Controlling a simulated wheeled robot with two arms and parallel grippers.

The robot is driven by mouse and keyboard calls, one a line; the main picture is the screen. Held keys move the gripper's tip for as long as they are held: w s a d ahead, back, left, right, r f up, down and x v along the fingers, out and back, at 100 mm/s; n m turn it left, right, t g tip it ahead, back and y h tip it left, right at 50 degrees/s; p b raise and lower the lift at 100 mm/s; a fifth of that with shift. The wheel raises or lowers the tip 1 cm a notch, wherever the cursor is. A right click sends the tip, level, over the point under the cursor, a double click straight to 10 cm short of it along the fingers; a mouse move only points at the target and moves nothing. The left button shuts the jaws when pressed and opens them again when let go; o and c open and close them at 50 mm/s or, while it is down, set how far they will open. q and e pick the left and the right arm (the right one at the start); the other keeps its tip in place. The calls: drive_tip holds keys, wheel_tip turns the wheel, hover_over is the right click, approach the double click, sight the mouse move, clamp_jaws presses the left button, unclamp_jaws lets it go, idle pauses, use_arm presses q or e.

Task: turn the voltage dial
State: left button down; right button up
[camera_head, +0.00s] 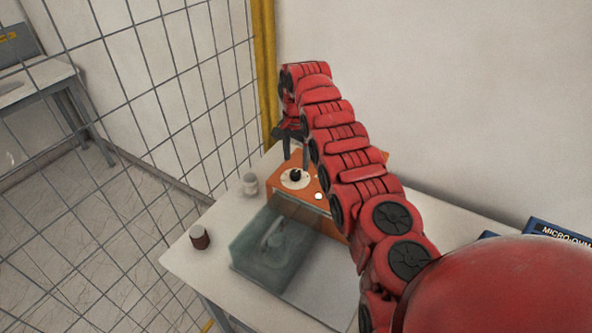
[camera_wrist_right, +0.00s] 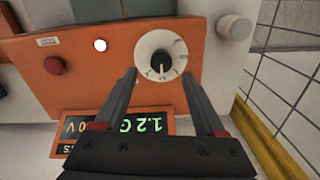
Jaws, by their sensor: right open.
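The voltage dial (camera_head: 295,176) is a black knob on a white round scale, on top of an orange control box (camera_head: 317,197). In the right wrist view the dial (camera_wrist_right: 161,60) sits ahead of the fingertips, near the middle. My right gripper (camera_head: 294,160) is above and behind the dial in the head view, pointing down. In the right wrist view the right gripper (camera_wrist_right: 160,76) is open, with one finger on each side of the dial's scale and nothing between them. Whether the fingertips touch the panel is unclear. My left gripper is not in view.
A lit display (camera_wrist_right: 120,130), a red button (camera_wrist_right: 54,65) and a white round light (camera_wrist_right: 100,45) are on the orange box. A clear case (camera_head: 270,248), a brown cylinder (camera_head: 200,237) and a white cylinder (camera_head: 249,184) stand on the table (camera_head: 190,262). A wire fence (camera_head: 165,100) borders the left.

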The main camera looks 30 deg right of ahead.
sight(296, 172)
wheel_tip(296, 172, down, 4)
drive_tip(key=shift+w+a+f+p, duration=0.1)
drive_tip(key=shift+w+p, duration=0.05)
drive_tip(key=shift+p, duration=0.3)
drive_tip(key=shift+f, duration=0.35)
drive_tip(key=shift+c, duration=0.4)
clamp_jaws()
